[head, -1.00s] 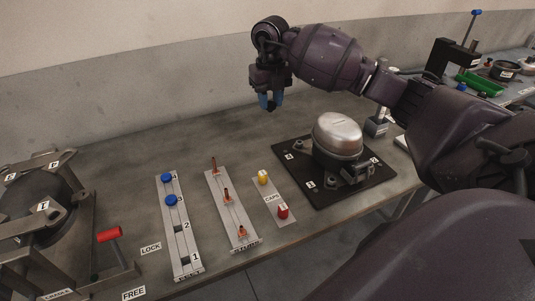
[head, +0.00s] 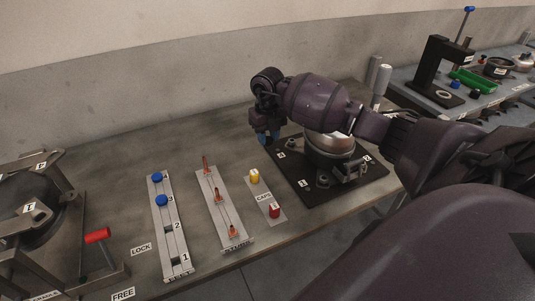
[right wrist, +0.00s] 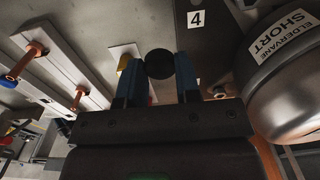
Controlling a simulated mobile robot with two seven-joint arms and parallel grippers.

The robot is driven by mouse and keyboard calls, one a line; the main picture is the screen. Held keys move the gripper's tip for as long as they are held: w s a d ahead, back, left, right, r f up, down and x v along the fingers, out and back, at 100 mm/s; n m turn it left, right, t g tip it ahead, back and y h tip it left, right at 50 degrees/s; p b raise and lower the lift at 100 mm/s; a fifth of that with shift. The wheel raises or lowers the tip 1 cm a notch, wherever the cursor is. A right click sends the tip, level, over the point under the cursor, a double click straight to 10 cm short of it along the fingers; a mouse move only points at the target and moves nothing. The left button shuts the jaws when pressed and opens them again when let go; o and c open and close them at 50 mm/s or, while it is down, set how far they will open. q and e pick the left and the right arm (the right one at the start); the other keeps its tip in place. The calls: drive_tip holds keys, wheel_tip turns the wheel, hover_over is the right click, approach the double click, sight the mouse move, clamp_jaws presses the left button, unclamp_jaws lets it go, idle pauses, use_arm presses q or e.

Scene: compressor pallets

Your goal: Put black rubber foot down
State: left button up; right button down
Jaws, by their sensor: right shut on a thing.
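My right gripper (head: 268,137) has blue fingers and is low beside the far left corner of the dark pallet board (head: 304,194). In the right wrist view its fingertips (right wrist: 159,75) are shut on a round black rubber foot (right wrist: 159,64). The foot is near the board's edge, by the corner label 4 (right wrist: 195,19). I cannot tell whether it touches a surface. In the head view the foot is not distinguishable. The silver compressor (head: 322,149) sits on the board, partly hidden by my right arm. My left gripper is not in view.
A rail with blue-topped feet (head: 161,200) in numbered slots lies left of a rail with orange studs (head: 217,196). A strip with a yellow and a red cap (head: 274,211) lies beside the board. A clamp fixture (head: 96,236) stands at the left. Table behind the rails is clear.

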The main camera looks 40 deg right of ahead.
sight(268, 139)
wheel_tip(268, 139, down, 2)
drive_tip(key=shift+f, duration=0.9)
wheel_tip(268, 139, down, 3)
drive_tip(key=shift+f, duration=0.1)
use_arm(q)
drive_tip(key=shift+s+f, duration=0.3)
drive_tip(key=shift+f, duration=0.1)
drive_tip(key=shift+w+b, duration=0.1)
drive_tip(key=shift+b, duration=0.2)
use_arm(e)
drive_tip(key=shift+f, duration=0.2)
drive_tip(key=c, duration=0.8)
unclamp_jaws()
drive_tip(key=shift+c, duration=0.2)
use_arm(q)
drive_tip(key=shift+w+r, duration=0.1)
use_arm(e)
drive_tip(key=shift+r, duration=0.15)
